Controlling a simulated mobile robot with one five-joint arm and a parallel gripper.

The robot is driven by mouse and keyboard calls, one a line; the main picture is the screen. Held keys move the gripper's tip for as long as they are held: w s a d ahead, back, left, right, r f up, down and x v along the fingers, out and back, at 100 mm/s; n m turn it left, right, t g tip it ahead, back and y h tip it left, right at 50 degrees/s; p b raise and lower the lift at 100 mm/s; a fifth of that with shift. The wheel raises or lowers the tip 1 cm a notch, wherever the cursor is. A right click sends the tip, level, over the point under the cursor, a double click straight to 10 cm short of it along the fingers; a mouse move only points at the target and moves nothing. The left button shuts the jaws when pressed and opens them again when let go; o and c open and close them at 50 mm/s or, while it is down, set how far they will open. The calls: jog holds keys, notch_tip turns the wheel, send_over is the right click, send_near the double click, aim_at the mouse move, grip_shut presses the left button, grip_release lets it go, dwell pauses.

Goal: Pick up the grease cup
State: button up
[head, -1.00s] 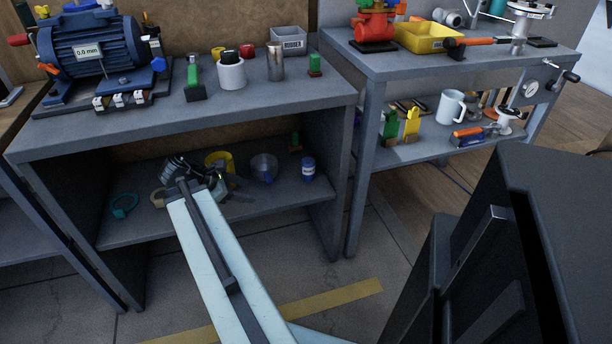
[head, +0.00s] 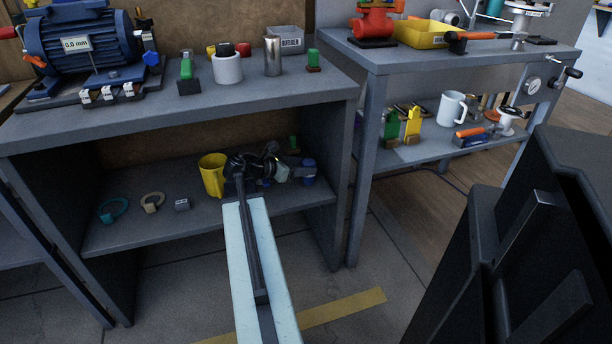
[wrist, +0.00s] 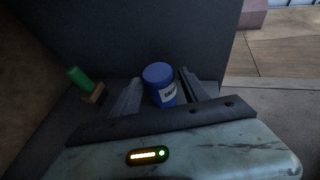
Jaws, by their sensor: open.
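The grease cup is a small blue jar with a white label (head: 308,171). It stands upright on the lower shelf near its right end, partly hidden by my gripper in the head view. In the wrist view the cup (wrist: 159,84) appears between the two fingers. My gripper (wrist: 158,88) is open, with one finger on each side of the cup in the picture. In the head view my gripper (head: 285,170) is just left of the cup. I cannot tell whether the fingers touch it.
A green-topped piece (wrist: 84,84) stands left of the fingers, near the dark shelf side wall (wrist: 155,35). On the lower shelf are a yellow cup (head: 212,176), a grey block (head: 182,204), a tan ring (head: 151,202) and a teal ring (head: 113,210). The benchtop is overhead.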

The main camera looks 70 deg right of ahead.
jog(key=b+x, duration=0.1)
jog(key=x, duration=0.4)
jog(key=shift+w+d+b, duration=0.1)
jog(key=shift+b, duration=0.25)
grip_shut()
jog(key=shift+r, duration=0.2)
